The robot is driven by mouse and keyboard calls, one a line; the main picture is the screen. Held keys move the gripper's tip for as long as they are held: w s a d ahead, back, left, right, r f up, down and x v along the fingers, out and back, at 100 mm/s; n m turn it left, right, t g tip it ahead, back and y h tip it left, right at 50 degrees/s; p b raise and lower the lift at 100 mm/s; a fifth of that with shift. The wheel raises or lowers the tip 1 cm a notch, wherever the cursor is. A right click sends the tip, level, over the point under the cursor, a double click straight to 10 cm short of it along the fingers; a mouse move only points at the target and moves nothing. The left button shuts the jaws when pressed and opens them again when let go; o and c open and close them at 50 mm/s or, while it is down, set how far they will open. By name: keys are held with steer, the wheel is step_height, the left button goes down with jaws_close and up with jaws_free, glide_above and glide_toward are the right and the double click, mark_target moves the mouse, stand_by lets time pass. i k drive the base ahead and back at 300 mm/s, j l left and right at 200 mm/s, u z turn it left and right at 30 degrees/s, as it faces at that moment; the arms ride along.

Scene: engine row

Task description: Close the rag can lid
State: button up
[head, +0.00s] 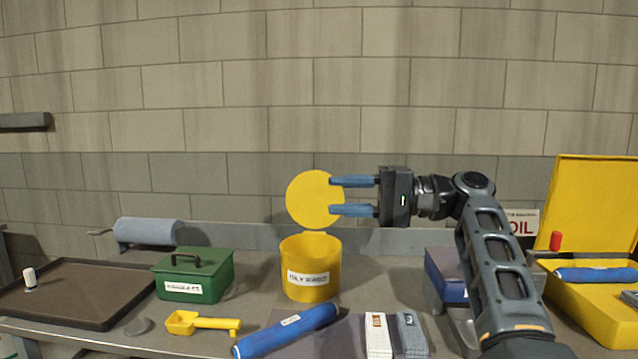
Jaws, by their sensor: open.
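The rag can (311,265) is a yellow round can with a white label on its front, standing near the back of the bench. Its round yellow lid (312,199) stands raised, nearly upright, above the can's back rim. My gripper (334,196) comes in from the right and is open, one blue finger above the other. The fingertips overlap the lid's right edge in the head view. I cannot tell whether they touch it or are only in front of it. Nothing shows between the fingers except part of the lid's edge near the tips.
A green box (194,275) stands left of the can, with a yellow scoop (203,323) in front. A blue roll (286,330) and folded cloths (392,335) lie at the front. A blue box (447,275) and an open yellow case (600,300) are at right. A dark tray (75,292) lies at left.

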mark_target(309, 195)
steer(key=i, duration=1.95)
